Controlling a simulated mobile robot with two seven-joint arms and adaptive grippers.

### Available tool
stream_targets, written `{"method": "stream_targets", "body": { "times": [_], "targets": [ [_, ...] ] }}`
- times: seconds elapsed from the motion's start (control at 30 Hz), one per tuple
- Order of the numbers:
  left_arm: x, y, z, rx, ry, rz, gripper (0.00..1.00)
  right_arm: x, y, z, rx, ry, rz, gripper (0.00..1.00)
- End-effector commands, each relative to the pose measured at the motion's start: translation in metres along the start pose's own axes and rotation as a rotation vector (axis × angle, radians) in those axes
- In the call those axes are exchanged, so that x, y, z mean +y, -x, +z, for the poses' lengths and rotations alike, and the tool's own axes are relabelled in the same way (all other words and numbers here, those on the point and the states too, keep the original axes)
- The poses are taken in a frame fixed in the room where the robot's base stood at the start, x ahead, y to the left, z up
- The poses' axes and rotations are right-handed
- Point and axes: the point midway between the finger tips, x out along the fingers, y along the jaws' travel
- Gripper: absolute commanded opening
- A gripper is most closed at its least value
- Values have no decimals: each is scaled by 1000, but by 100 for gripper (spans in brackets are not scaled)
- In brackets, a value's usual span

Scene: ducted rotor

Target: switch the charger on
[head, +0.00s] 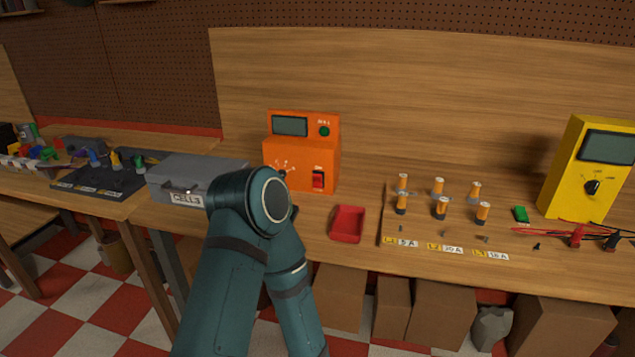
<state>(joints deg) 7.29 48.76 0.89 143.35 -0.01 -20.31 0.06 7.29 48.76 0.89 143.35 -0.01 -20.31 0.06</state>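The charger (300,155) is an orange box standing at the back of the workbench. It has a grey display (290,126) and a round green lamp or button (324,131) on its upper part. A red switch (318,179) sits low on the right of its front; I cannot tell its position. White markings (282,167) show on the front left, partly covered by my arm. One of my teal arms rises in front of the bench, its bent joint just below the charger. Neither gripper is visible.
A grey box labelled CELLS (187,176) stands left of the charger. A red tray (347,223) lies in front of it. Several orange cells (439,187) stand on a labelled rack to the right. A yellow meter (590,170) with leads is at far right.

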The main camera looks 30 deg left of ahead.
Motion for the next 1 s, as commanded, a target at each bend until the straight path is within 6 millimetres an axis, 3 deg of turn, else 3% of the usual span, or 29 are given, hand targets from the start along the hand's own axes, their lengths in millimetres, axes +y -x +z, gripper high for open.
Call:
{"method": "stream_targets", "body": {
  "times": [0.03, 0.1, 0.17, 1.0],
  "targets": [
    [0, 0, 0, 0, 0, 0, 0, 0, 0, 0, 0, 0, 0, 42],
    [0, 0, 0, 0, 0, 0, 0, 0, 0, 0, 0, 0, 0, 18],
    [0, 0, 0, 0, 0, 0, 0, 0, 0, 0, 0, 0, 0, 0],
    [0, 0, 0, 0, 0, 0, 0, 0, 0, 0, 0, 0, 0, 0]
  ]
}}
